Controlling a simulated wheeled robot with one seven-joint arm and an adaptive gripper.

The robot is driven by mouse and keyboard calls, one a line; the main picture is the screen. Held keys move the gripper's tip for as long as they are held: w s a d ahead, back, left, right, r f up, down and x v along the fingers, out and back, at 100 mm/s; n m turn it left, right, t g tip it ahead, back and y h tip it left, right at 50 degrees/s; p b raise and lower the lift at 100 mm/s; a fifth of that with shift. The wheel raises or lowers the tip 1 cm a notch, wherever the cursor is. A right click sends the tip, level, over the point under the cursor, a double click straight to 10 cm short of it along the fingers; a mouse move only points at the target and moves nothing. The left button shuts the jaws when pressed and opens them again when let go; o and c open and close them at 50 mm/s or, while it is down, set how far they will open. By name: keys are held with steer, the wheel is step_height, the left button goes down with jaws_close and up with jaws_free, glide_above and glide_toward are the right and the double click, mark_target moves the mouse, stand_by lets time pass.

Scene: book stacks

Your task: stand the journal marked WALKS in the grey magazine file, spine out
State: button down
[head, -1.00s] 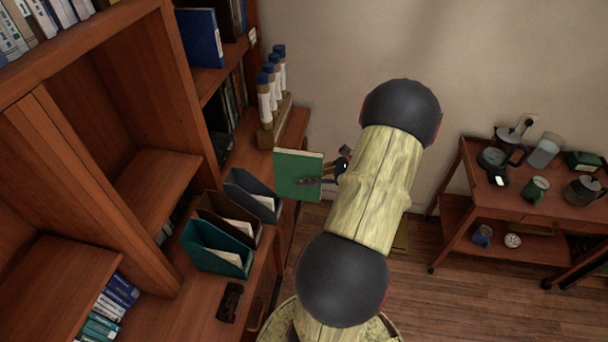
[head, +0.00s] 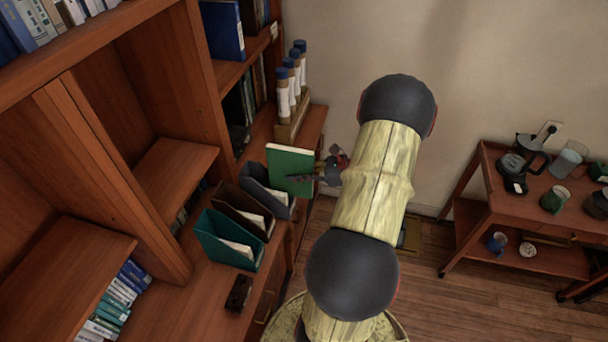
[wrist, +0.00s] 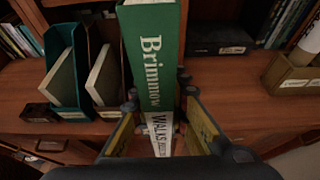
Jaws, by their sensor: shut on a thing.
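The green journal (head: 291,160) is in my gripper (head: 312,178), held upright just beyond and above the right end of the grey magazine file (head: 254,178). In the wrist view the journal's spine (wrist: 155,62) faces me, lettered "Brimmow", with WALKS on a white band lower down. My gripper (wrist: 158,103) is shut on the journal near the spine's lower part. The grey file stands at the end of a row and has pale papers inside. The journal overlaps part of it in the head view and hides it in the wrist view.
A brown file (head: 229,203) and a teal file (head: 217,247), both holding papers, stand beside the grey one. A rack of white, blue-capped tubes (head: 291,125) is behind. A small dark object (head: 239,292) lies in front. A cart (head: 490,190) stands at right.

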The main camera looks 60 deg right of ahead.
mark_target(272, 179)
steer(key=shift+w+a+f, duration=0.1)
steer(key=shift+w+a, duration=0.3)
steer(key=shift+w, duration=0.9)
steer(key=shift+w+a+f, duration=0.15)
steer(key=shift+w+a, duration=0.2)
steer(key=shift+w, duration=1)
steer(key=shift+w+a+f, duration=0.1)
steer(key=shift+w+a, duration=0.3)
steer(key=shift+w, duration=0.9)
steer(key=shift+w+f+b, duration=0.15)
steer(key=shift+w+b, duration=0.1)
steer(key=shift+b, duration=0.05)
steer(key=shift+f+b, duration=1.25)
steer(key=shift+f, duration=0.85)
steer(key=c, duration=1.7)
jaws_free()
steer(key=shift+s, duration=0.1)
steer(key=shift+o, duration=0.2)
steer(key=shift+f, duration=0.1)
steer(key=shift+c, duration=0.8)
